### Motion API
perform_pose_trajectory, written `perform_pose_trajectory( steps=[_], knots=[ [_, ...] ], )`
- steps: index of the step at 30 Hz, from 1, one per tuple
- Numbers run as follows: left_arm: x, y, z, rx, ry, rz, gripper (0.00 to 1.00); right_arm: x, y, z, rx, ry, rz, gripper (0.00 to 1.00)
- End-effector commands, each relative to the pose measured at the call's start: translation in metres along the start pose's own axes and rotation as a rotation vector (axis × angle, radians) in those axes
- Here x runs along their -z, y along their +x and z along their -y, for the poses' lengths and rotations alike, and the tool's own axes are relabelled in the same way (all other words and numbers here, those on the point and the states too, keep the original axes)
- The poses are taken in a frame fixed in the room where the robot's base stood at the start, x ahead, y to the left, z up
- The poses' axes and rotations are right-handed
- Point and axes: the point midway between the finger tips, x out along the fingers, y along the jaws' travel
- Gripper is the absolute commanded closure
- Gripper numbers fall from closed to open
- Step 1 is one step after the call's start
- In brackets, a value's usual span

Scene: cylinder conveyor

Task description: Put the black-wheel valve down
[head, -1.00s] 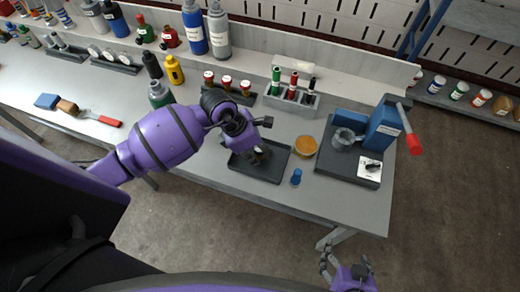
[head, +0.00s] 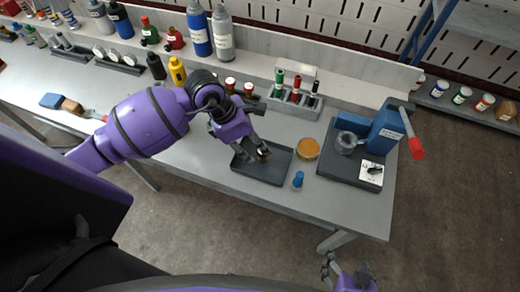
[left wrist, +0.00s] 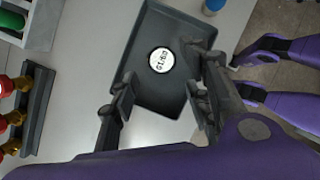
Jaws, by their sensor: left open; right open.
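The black-wheel valve is in the dark tray (head: 270,176), mostly hidden by my left gripper in the head view, where a small brownish part (head: 264,152) shows. In the left wrist view a white round face with lettering, apparently the valve's top (left wrist: 161,60), shows inside the tray (left wrist: 141,53). My left gripper (head: 254,150) is open over the tray. In the left wrist view its fingers (left wrist: 158,75) stand apart on either side of the white face, with no visible grip. My right gripper (head: 346,264) is open and empty, low at the front, away from the table.
A blue-capped small bottle (head: 298,180) and an amber dish (head: 308,149) stand right of the tray. A blue device on a dark base (head: 381,130) is further right. Behind are a rack with several coloured items (head: 293,98) and red-topped valves (left wrist: 12,118) in a holder.

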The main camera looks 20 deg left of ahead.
Motion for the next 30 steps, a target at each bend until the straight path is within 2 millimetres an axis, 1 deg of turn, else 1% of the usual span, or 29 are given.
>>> perform_pose_trajectory(
  steps=[1,6,9,12,20,26,29,30],
  knots=[
    [0.001,-0.011,-0.001,-0.003,0.001,-0.001,0.56,0.001,0.001,0.001,0.001,0.001,-0.001,0.23],
    [0.001,-0.039,-0.001,-0.002,0.000,-0.001,0.56,0.004,0.003,0.003,0.003,0.003,-0.007,0.23],
    [0.001,-0.048,0.000,-0.001,-0.001,-0.001,0.56,0.007,0.004,0.004,0.004,0.004,-0.011,0.23],
    [0.000,-0.052,0.000,0.001,-0.001,-0.001,0.56,0.009,0.005,0.004,0.005,0.005,-0.014,0.23],
    [0.000,-0.053,0.000,0.001,-0.001,-0.001,0.56,0.009,0.005,0.005,0.006,0.007,-0.014,0.23],
    [0.001,-0.052,0.000,0.002,-0.002,-0.001,0.56,0.004,0.003,0.004,0.004,0.008,-0.007,0.23],
    [0.013,-0.044,0.010,0.024,-0.021,-0.014,0.56,0.001,0.001,0.004,0.003,0.007,-0.001,0.23],
    [0.021,-0.036,0.021,0.049,-0.039,-0.017,0.56,-0.001,0.000,0.003,0.002,0.007,0.002,0.23]
  ],
)
